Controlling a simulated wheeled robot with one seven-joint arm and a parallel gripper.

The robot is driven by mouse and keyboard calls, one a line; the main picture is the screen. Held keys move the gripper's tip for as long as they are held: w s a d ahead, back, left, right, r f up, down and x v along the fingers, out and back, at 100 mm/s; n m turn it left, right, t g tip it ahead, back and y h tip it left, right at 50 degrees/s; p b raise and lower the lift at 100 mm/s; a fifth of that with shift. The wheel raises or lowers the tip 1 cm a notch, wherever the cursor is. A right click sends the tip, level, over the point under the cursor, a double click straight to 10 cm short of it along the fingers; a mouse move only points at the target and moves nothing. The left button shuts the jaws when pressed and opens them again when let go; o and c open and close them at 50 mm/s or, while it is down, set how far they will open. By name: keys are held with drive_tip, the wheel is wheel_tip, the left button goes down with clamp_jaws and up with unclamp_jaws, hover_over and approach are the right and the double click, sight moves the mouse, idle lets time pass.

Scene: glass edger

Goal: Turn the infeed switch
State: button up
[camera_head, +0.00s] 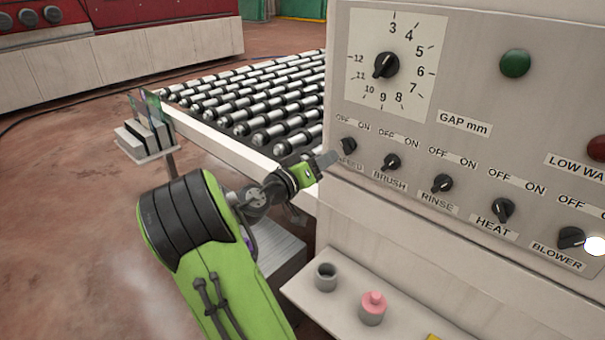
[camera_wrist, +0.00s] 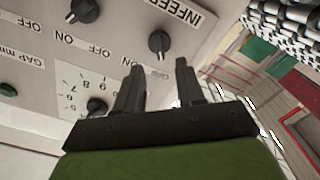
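The infeed switch (camera_head: 349,145) is a small black rotary knob at the left end of the switch row on the pale panel. OFF and ON labels sit above it, and its name label is partly covered by my gripper. My gripper (camera_head: 328,159) is just left of and below the knob. In the wrist view, the infeed switch (camera_wrist: 159,42) lies ahead, between the lines of my two fingertips (camera_wrist: 158,67). The fingers are apart with nothing between them, and a gap to the knob seems to remain. Which label the knob points to is hard to tell.
The brush switch (camera_head: 392,162) is close on the right, followed by rinse, heat and blower switches. The gap dial (camera_head: 386,65) is above. A roller conveyor (camera_head: 260,100) lies behind my arm. A shelf (camera_head: 335,307) with a grey cup and a pink object juts out below.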

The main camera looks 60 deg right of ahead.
drive_tip(key=w+a, duration=0.1)
drive_tip(key=a, duration=0.8)
drive_tip(key=shift+w, duration=0.15)
drive_tip(key=shift+d, duration=0.1)
drive_tip(key=s+a+f+n+t+y+p, duration=0.1)
drive_tip(key=a+f+n+t+y+p, duration=0.3)
drive_tip(key=a+y, duration=0.7)
drive_tip(key=s+a+r+n+t+y, duration=0.1)
drive_tip(key=s+a+n+t+y, duration=0.1)
drive_tip(key=a, duration=0.8)
drive_tip(key=s+a+r+n+t+y, duration=0.1)
drive_tip(key=s+a+n+y, duration=0.3)
drive_tip(key=a, duration=0.7)
drive_tip(key=s+n+t, duration=0.1)
drive_tip(key=n, duration=0.1)
drive_tip(key=shift+s+r+n+y, duration=0.3)
drive_tip(key=shift+s+r+y, duration=0.1)
